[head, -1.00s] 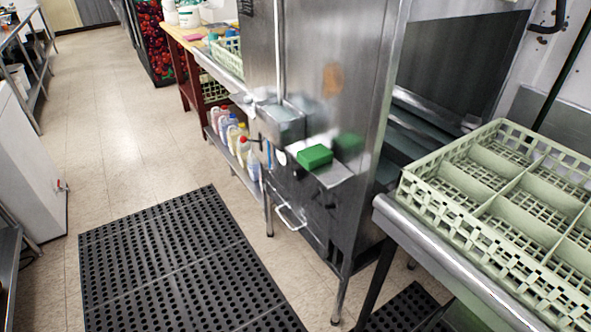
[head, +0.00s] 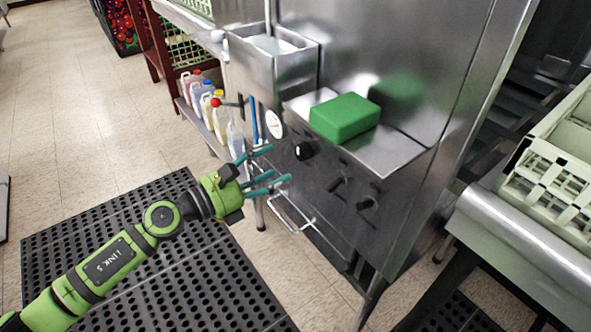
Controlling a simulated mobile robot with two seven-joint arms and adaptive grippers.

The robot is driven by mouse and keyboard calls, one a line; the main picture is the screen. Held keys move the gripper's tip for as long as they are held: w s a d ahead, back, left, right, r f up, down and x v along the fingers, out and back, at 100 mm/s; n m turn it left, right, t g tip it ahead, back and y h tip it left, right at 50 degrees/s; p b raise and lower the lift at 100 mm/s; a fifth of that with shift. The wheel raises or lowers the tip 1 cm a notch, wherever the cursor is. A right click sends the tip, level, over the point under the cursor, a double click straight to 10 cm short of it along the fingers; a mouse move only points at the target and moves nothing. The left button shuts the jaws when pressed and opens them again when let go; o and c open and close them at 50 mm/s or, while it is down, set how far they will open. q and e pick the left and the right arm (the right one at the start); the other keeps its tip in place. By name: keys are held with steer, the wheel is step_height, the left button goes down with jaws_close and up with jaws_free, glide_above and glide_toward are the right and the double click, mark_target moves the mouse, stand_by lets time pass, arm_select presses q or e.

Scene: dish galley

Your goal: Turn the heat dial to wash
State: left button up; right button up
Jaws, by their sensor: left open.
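The steel dishwasher's dark front panel (head: 325,205) carries several black knobs. One round black dial (head: 304,150) with a pale mark sits at the upper left of the panel, beside a white round gauge (head: 274,124). Two more dark knobs sit lower right, one at the middle (head: 338,186) and one further right (head: 367,203). I cannot read any labels, so I cannot tell which is the heat dial. My left gripper (head: 277,166) is open and empty, its teal fingers in front of the panel, left of and a little below the upper dial. My right gripper is not in view.
A green block (head: 344,117) lies on a steel shelf (head: 397,154) above the panel. A steel box (head: 270,62) hangs left of it. A bar handle (head: 291,214) sticks out low. Several bottles (head: 215,110) stand left. A black mat (head: 170,270) covers the floor.

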mark_target(298, 154)
arm_select(q)
steer(key=x, duration=0.7)
steer(key=shift+r+p, duration=0.1)
steer(key=shift+p, duration=0.3)
steer(key=shift+a, duration=0.1)
steer(key=c, duration=1.2)
